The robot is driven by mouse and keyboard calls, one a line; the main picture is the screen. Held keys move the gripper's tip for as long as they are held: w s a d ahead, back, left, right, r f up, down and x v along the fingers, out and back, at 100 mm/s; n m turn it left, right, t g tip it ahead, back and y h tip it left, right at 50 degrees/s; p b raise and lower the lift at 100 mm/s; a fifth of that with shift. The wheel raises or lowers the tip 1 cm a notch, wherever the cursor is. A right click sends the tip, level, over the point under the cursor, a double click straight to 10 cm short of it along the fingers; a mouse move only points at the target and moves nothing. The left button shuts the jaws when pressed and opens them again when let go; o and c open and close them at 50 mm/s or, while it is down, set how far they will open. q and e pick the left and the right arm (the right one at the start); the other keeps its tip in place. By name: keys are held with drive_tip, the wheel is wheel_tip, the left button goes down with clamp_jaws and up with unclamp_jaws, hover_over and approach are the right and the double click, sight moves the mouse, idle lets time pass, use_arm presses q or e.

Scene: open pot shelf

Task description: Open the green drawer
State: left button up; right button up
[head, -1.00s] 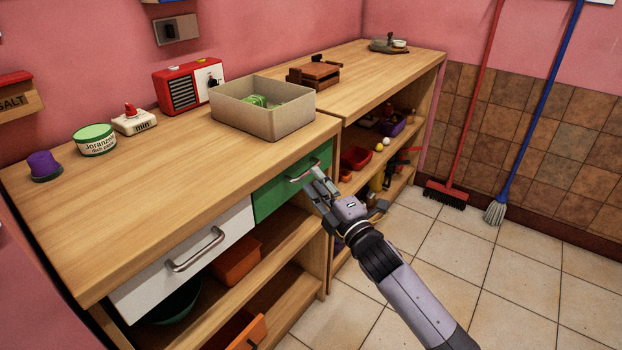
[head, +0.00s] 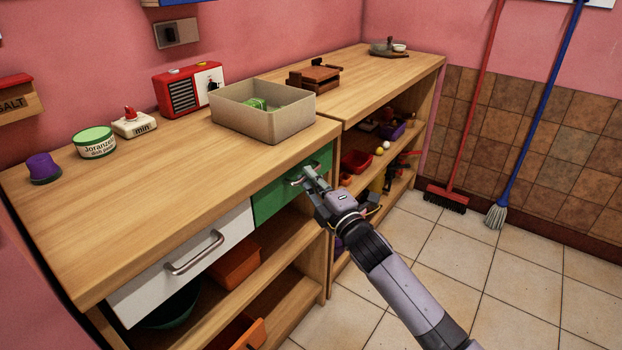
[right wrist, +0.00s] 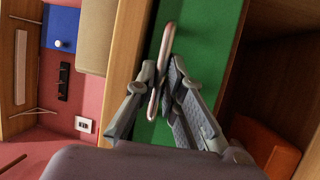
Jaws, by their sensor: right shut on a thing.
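The green drawer (head: 272,196) sits under the worktop, right of a white drawer, and looks closed. Its metal bar handle (head: 298,182) is partly hidden by my right gripper (head: 312,180). In the right wrist view the green front (right wrist: 205,40) fills the middle, and the handle (right wrist: 167,45) runs between the fingers of my right gripper (right wrist: 168,75). The fingers are shut on the handle. My left gripper is not in view.
The white drawer (head: 150,284) with its own handle is at the left. A beige bin (head: 265,122) stands on the worktop (head: 150,195) above the green drawer. Open shelves with an orange box (head: 236,266) lie below. Tiled floor (head: 450,270) is clear at right.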

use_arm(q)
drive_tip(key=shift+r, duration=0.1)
use_arm(e)
drive_tip(key=shift+d, duration=0.15)
clamp_jaws()
use_arm(q)
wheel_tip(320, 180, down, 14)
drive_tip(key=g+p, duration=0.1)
drive_tip(key=p, duration=0.6)
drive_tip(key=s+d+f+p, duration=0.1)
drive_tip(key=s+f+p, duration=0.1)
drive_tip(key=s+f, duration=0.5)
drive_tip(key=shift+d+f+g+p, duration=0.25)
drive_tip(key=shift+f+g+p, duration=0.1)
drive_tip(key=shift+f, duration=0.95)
use_arm(e)
drive_tip(key=s+d, duration=1)
drive_tip(key=d, duration=0.3)
drive_tip(key=s+d, duration=0.9)
drive_tip(key=d, duration=0.4)
drive_tip(key=shift+s+d, duration=0.35)
drive_tip(key=shift+d, duration=0.05)
drive_tip(key=o, duration=0.7)
unclamp_jaws()
